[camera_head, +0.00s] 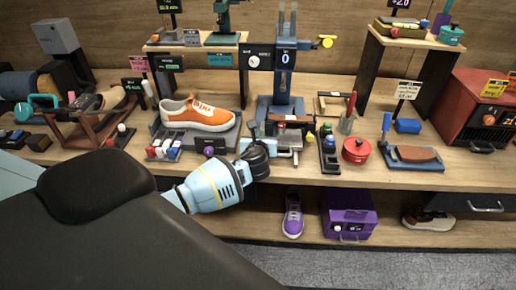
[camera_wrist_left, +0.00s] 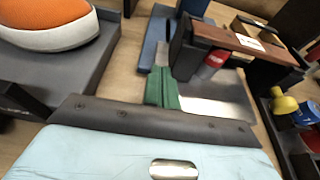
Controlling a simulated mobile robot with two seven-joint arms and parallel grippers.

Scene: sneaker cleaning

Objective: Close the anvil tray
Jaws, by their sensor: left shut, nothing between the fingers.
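What looks like the anvil tray is a flat silver metal plate (camera_head: 284,149) below the blue press (camera_head: 283,105), with a handle at its front. In the left wrist view the silver plate (camera_wrist_left: 222,106) extends out from under a brown-topped dark frame, next to a red cylinder (camera_wrist_left: 213,62). The fingers also show in the left wrist view (camera_wrist_left: 162,78), pointing toward the press. Whether they touch the plate is unclear. My right gripper is not in view.
An orange sneaker (camera_head: 198,114) sits on a grey stand to the left. A black holder with bottles (camera_head: 328,148) and a red round tin (camera_head: 356,150) stand to the right. A purple sneaker (camera_head: 292,215) and purple box (camera_head: 349,213) are on the lower shelf.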

